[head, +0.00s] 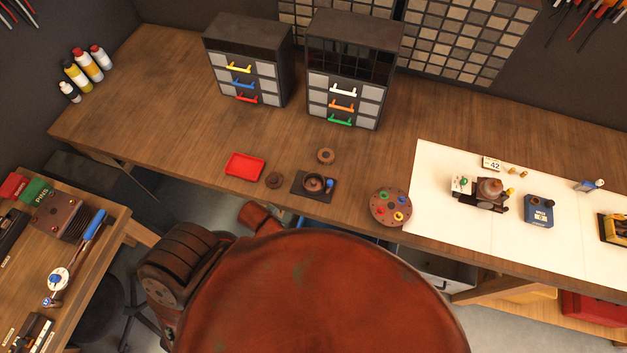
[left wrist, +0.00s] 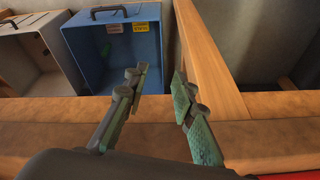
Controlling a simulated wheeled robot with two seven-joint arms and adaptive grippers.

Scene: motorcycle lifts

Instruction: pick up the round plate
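A round brown plate (head: 390,207) lies on the wooden workbench near its front edge, just left of the white mat. Several small coloured pieces, among them red, green, blue and yellow ones, sit on it. My left gripper (left wrist: 158,88) shows only in the left wrist view. Its two greenish fingers are spread apart with nothing between them. That view shows an open blue box and wooden beams beyond the fingers, and no plate. My right gripper is in neither view.
Left of the plate are a dark square tray with a round part (head: 314,184), small brown round parts (head: 326,156) and a red tray (head: 244,166). The white mat (head: 440,180) holds several devices. Drawer cabinets (head: 345,75) stand behind. Bare bench lies between cabinets and plate.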

